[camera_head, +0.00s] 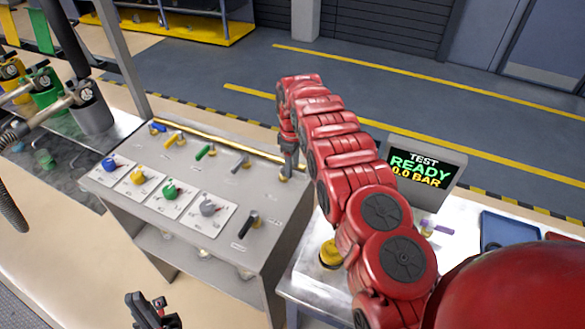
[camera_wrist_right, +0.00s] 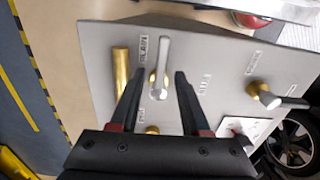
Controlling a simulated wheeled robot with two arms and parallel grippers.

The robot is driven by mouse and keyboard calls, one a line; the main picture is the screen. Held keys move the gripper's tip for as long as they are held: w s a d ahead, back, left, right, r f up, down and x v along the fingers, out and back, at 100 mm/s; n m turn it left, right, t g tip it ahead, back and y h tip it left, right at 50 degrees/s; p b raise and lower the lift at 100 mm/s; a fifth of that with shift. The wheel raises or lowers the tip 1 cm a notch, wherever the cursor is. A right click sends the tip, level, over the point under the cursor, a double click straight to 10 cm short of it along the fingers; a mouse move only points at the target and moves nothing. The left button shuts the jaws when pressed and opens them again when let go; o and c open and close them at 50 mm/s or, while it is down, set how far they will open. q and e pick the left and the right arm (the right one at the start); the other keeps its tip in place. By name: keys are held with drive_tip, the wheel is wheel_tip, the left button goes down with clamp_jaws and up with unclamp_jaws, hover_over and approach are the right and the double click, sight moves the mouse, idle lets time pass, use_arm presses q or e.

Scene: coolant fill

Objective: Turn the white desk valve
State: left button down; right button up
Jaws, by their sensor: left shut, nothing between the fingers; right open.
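In the right wrist view a white lever handle (camera_wrist_right: 163,52) with a brass stem stands at the edge of the grey desk (camera_wrist_right: 215,60), beside a brass rail (camera_wrist_right: 120,70). My right gripper (camera_wrist_right: 159,76) is open, with one finger on each side of this handle; I cannot tell whether they touch it. In the head view my right gripper (camera_head: 288,167) points down at the desk's back right corner and hides most of that handle. My left gripper (camera_head: 149,306) is shut and empty, low in front of the desk.
The desk top (camera_head: 215,180) also bears blue, yellow (camera_head: 173,138), green (camera_head: 205,151) and grey (camera_head: 240,162) levers, a front row of knobs, and a black-handled lever (camera_head: 247,222). A screen (camera_head: 420,170) reads "TEST READY 0.0 BAR". A table with a blue tray (camera_head: 510,230) stands right.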

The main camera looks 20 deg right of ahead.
wheel_tip(320, 180, up, 7)
drive_tip(key=b, duration=0.3)
drive_tip(key=shift+r, duration=0.2)
wheel_tip(320, 180, up, 9)
drive_tip(key=p, duration=0.4)
